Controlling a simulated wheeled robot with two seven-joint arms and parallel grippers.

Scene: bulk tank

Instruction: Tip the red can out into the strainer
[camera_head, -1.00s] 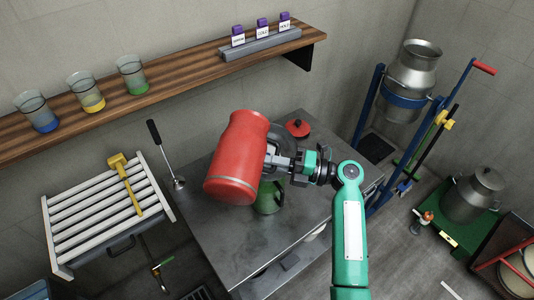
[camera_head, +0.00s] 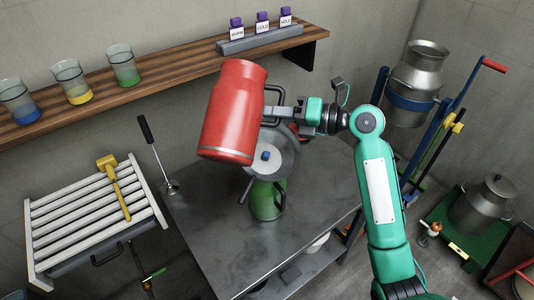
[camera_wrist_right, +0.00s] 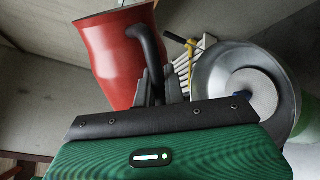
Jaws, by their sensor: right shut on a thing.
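The red can (camera_head: 232,115) is held up in the air, leaning a little, with its silver-banded end low in the head view. My right gripper (camera_head: 280,113) is shut on its dark handle (camera_wrist_right: 149,50) from the right. The strainer, a wide grey bowl with a pale disc and blue knob inside (camera_head: 281,160), sits on the green can (camera_head: 265,203) on the metal table. The red can is above and to the left of the strainer in the head view. The strainer also shows at right in the wrist view (camera_wrist_right: 215,72). The red can's contents are hidden. My left gripper is not in view.
A shelf (camera_head: 165,75) with several jars runs along the wall behind. A metal churn (camera_head: 418,75) on a blue trolley stands at right. The front of the table (camera_head: 225,250) is clear.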

